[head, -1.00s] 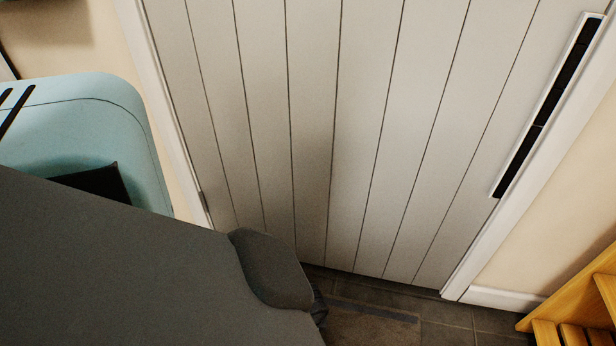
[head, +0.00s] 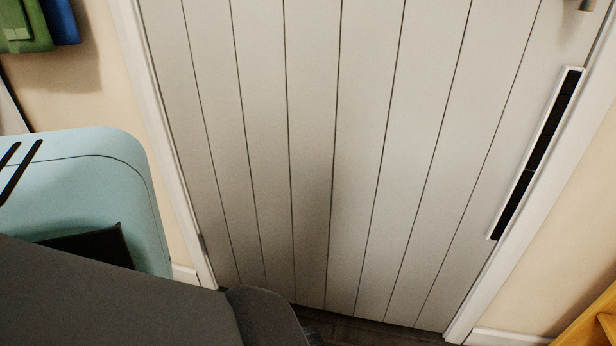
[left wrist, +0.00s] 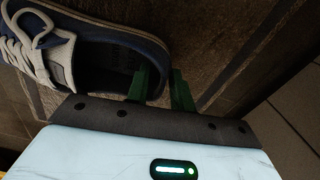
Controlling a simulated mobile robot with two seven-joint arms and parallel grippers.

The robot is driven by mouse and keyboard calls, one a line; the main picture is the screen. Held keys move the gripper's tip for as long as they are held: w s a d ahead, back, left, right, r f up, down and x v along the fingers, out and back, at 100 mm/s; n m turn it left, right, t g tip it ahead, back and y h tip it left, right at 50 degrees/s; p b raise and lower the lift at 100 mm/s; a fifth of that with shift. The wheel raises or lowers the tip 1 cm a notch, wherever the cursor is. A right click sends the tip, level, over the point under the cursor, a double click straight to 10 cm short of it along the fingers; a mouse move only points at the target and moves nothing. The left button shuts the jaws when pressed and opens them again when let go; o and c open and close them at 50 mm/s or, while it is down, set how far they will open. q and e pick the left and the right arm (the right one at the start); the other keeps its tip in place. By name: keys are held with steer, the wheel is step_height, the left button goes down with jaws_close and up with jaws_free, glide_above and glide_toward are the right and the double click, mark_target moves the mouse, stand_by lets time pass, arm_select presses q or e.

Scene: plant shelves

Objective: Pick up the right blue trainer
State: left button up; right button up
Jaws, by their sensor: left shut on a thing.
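A blue trainer (left wrist: 112,57) with white laces and a pale toe area shows at the top left of the left wrist view. My left gripper (left wrist: 160,85) has its dark green fingers at the trainer's collar. One finger is inside the shoe opening and the other is outside, shut on the rim between them. Whether the trainer is clear of the floor, I cannot tell. The head view shows neither the trainer nor a gripper; a dark arm link of mine covers its lower left. My right gripper is not in view.
A closed pale plank door (head: 330,150) fills the head view, with a dark-slotted strip (head: 536,155) at its right. Green (head: 22,28) and blue (head: 60,20) items hang at top left. A yellow wooden piece (head: 592,325) is at bottom right. Dark floor (left wrist: 240,35) lies beside the trainer.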

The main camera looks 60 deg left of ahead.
arm_select(q)
step_height(320, 180, up, 7)
steer(key=p, duration=0.4)
steer(key=shift+r, duration=0.45)
